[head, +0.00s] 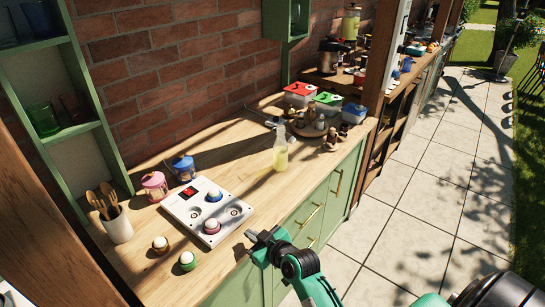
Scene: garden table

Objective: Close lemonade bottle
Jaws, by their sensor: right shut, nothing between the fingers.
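The lemonade bottle (280,158) stands upright near the front edge of the wooden counter. It is clear glass with yellow liquid in its lower part. Its neck is too small to tell whether it is open or capped. My right gripper (251,237) is shut and empty at the front edge of the counter, apart from the bottle and nearer to me. My left gripper is not in view.
A white hob-like panel (181,209) holding two egg cups lies left of the bottle. Two lanterns, one pink (154,186) and one blue (183,167), stand behind it. Lidded boxes (300,94) and a round tray (309,128) are further back.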

